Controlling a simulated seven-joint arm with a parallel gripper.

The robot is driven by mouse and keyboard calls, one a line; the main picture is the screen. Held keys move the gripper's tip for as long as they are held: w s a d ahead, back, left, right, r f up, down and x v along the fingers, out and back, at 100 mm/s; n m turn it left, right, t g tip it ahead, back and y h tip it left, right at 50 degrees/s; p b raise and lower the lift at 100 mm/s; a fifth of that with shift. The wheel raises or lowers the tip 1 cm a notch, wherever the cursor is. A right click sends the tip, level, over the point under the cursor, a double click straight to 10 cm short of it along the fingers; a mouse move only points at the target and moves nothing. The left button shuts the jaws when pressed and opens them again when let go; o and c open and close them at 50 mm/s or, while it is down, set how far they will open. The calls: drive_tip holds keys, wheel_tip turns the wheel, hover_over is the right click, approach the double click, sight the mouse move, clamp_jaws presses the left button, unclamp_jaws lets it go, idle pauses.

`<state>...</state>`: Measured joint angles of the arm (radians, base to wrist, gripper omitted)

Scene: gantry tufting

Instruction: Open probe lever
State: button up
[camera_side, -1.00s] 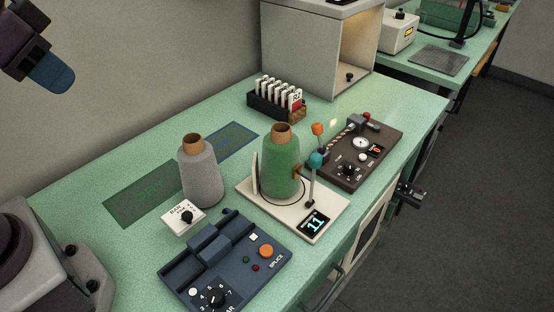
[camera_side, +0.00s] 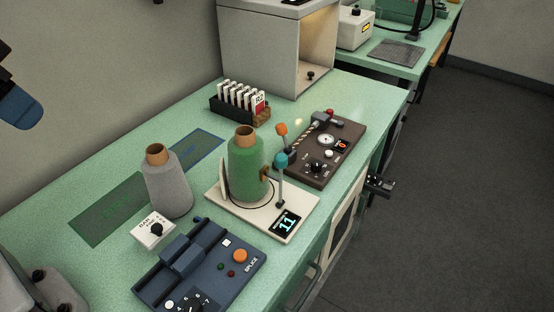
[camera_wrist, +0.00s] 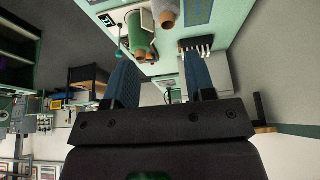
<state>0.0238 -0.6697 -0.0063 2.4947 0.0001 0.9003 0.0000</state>
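The lever with a teal knob (camera_side: 281,159) stands nearly upright at the right side of a cream base (camera_side: 222,192). I take it as the probe lever. The base carries a green yarn cone (camera_side: 248,170) and a display (camera_side: 287,223) reading 11. A small brown block (camera_side: 265,174) sits against or very near the cone, beside the lever. My gripper (camera_side: 18,108) is cut off at the left edge, far from the lever. In the wrist view my gripper (camera_wrist: 160,70) has two blue fingers apart with nothing between them; the green cone (camera_wrist: 140,36) shows beyond.
A grey cone (camera_side: 167,187), a bar fine card (camera_side: 153,230) and a blue splice box (camera_side: 205,265) stand nearby. Behind are a card rack (camera_side: 237,112) and a brown panel (camera_side: 322,172) with an orange-knobbed lever (camera_side: 281,129). The bench's front edge runs close to the cream base.

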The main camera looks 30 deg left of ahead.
drive_tip(key=w+d+f+m+g, duration=0.35)
drive_tip(key=w+d+m, duration=0.3)
drive_tip(key=w, duration=0.55)
drive_tip(key=m, duration=1.4)
approach(280, 156)
drive_tip(key=shift+n+t, duration=0.35)
drive_tip(key=shift+t, duration=0.1)
drive_tip(key=f, duration=0.3)
drive_tip(key=w+f, duration=0.1)
drive_tip(key=f, duration=0.7)
drive_tip(key=shift+w+f, duration=0.2)
clamp_jaws()
